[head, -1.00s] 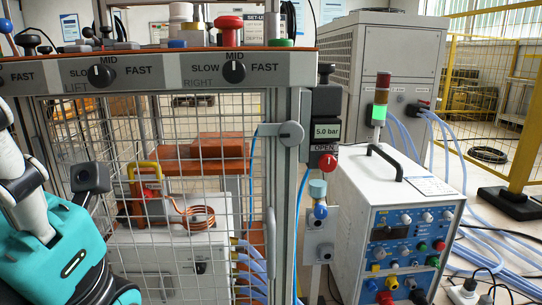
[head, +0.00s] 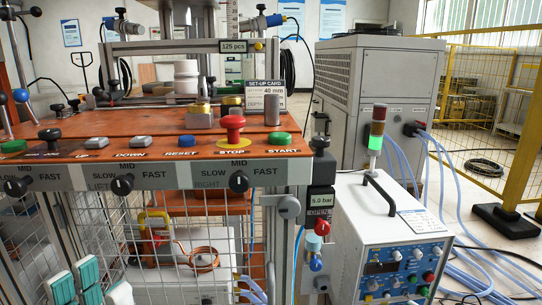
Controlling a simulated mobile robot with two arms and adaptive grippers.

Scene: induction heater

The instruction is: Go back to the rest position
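My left gripper (head: 76,280) shows only at the bottom left edge of the head view, as teal and white parts cut off by the frame. It is in front of the wire mesh guard (head: 110,240) and appears to hold nothing. Its opening is hard to judge. My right gripper is out of view. The press station's orange panel (head: 330,150) carries the red STOP button (head: 231,124), green START button (head: 281,139) and blue RESET button (head: 187,141). The copper coil (head: 205,257) shows behind the mesh.
The white and blue power unit (head: 385,230) stands at the right, below the signal tower (head: 376,141) with its green lamp lit. A grey chiller (head: 385,85) and a yellow fence (head: 490,80) stand behind. Blue hoses (head: 470,210) lie on the floor.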

